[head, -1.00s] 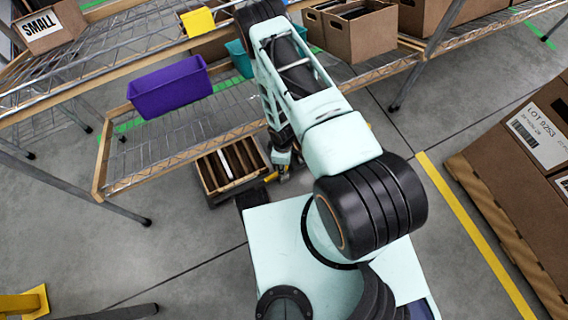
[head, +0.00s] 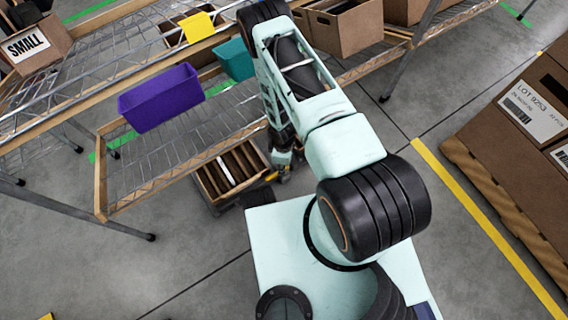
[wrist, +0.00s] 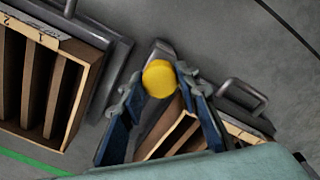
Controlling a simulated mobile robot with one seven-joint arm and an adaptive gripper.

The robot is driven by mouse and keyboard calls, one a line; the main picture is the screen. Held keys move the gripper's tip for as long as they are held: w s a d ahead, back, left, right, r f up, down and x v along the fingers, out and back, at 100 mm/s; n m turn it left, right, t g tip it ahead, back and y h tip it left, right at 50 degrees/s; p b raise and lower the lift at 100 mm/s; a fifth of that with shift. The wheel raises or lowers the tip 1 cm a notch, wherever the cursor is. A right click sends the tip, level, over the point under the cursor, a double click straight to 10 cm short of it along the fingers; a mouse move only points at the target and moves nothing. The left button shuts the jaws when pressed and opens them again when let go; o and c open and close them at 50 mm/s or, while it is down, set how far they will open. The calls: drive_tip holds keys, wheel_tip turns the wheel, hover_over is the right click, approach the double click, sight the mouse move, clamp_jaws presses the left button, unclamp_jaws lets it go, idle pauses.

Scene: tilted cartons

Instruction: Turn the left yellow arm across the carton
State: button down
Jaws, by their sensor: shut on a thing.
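My gripper (wrist: 158,90) has its blue fingers closed around a rounded yellow end, the yellow arm (wrist: 160,78). In the head view my gripper (head: 284,163) is small and low beside the carton, with a bit of yellow at its left. The open carton (head: 205,188), with upright brown dividers, sits on a dark base under the shelf edge. In the wrist view, a divided carton with a numbered rim (wrist: 75,48) is at the left. Another divided part (wrist: 168,137) shows between and behind my fingers, partly hidden. I cannot tell how far the yellow arm is turned.
A wire shelf (head: 150,190) with a wooden edge stands close above the carton. It holds a purple bin (head: 160,97), a teal bin (head: 236,60) and cardboard boxes (head: 345,35). Large cartons (head: 525,120) stand on a pallet at the right. Grey floor between is clear.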

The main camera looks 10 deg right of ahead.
drive_tip(key=c, duration=1.5)
unclamp_jaws()
drive_tip(key=shift+o, duration=0.2)
drive_tip(key=shift+r, duration=0.1)
wheel_tip(320, 180, up, 12)
